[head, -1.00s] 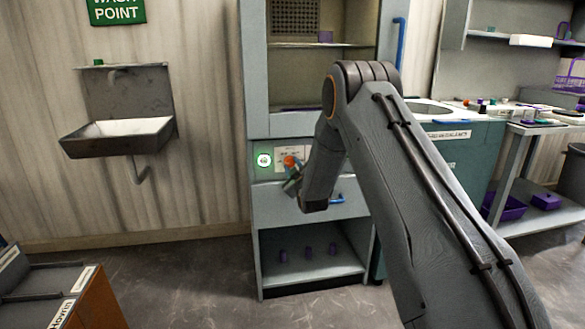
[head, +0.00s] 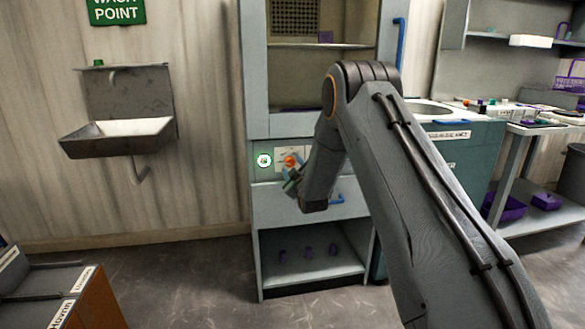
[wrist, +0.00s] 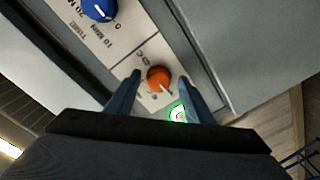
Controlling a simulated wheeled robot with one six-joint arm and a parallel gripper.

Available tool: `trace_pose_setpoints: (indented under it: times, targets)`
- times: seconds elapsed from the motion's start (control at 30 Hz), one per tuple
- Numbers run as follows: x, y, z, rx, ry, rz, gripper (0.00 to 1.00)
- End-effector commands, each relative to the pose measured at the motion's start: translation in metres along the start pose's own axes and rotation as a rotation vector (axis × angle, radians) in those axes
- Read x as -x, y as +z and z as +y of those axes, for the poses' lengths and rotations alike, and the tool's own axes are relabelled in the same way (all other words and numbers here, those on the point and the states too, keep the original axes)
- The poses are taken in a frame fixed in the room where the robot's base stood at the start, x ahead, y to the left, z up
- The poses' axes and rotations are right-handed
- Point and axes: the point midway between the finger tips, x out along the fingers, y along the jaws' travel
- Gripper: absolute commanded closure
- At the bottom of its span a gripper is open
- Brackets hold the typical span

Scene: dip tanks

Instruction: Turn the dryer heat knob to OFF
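The orange knob (head: 290,160) is on the light control panel of the tall grey cabinet. In the wrist view the orange knob (wrist: 159,80) shows a pale pointer mark toward the lower right; its printed labels are too small to read. My gripper (head: 291,184) is at the panel, just below the knob in the head view. In the wrist view the two blue fingers of my gripper (wrist: 160,77) are apart, one on each side of the knob. I cannot tell whether they touch it or how far they reach past it.
A blue timer knob (wrist: 100,10) sits on the same panel. A green-lit round indicator (head: 264,160) is left of the orange knob. A blue drawer handle (head: 337,199) is below. A metal sink (head: 118,138) hangs on the wall at left. The floor before the cabinet is clear.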

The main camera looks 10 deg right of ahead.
Motion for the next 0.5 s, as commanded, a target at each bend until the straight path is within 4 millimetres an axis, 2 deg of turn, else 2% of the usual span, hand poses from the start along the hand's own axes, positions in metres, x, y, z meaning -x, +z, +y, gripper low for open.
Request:
trace_pose_setpoints:
  times: [0.23,0.5]
  targets:
    - [0.008,0.0,0.001,0.0,0.0,0.0,0.52]
    - [0.051,0.0,0.001,0.0,0.0,-0.001,0.52]
